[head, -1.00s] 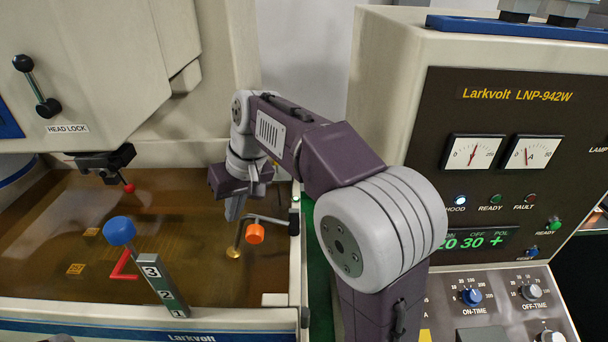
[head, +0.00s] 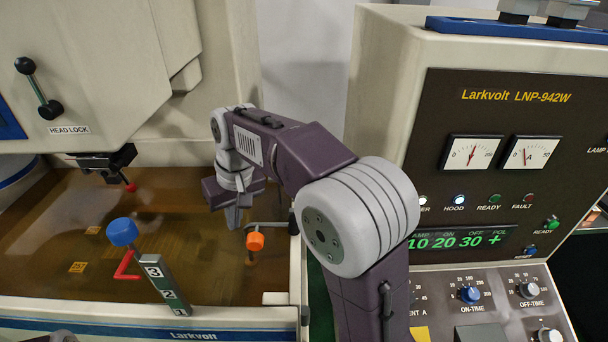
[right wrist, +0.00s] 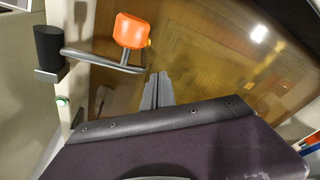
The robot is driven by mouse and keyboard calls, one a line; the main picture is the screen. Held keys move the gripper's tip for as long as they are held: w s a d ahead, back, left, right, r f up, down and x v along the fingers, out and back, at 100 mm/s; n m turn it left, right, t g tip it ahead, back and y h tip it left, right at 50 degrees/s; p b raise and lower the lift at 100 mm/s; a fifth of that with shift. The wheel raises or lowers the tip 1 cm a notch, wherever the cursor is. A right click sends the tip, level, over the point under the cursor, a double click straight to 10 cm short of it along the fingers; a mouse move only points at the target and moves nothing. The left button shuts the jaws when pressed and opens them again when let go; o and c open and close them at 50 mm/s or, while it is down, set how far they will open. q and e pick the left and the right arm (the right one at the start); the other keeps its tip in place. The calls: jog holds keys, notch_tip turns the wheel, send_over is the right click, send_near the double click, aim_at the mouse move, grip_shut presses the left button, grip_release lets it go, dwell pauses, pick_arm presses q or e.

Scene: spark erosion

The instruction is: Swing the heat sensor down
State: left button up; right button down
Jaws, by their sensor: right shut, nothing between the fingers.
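The heat sensor appears to be the grey bent arm (head: 268,225) with an orange knob (head: 256,241) at the right end of the tank. A thin probe hangs below the knob over the brown liquid. In the right wrist view the grey arm (right wrist: 95,59) runs from a black pivot (right wrist: 48,47) to the orange knob (right wrist: 132,30). My right gripper (head: 234,222) is shut and empty, pointing down just left of the knob. In the wrist view its fingers (right wrist: 157,90) are close beside the arm's end; I cannot tell whether they touch. My left gripper is not in view.
A blue knob (head: 122,232) with a red lever and a numbered post (head: 163,279) stand at the tank's front. The black head clamp with a red ball (head: 130,187) hangs at the back left. The control cabinet (head: 440,120) is at the right.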

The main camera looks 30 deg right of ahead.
jog(key=shift+r, duration=0.1)
jog(key=a+v, duration=0.1)
jog(key=v, duration=0.7)
jog(key=shift+d+r+b, duration=0.3)
jog(key=shift+d+r, duration=0.15)
jog(key=shift+d, duration=0.1)
jog(key=shift+s, duration=0.15)
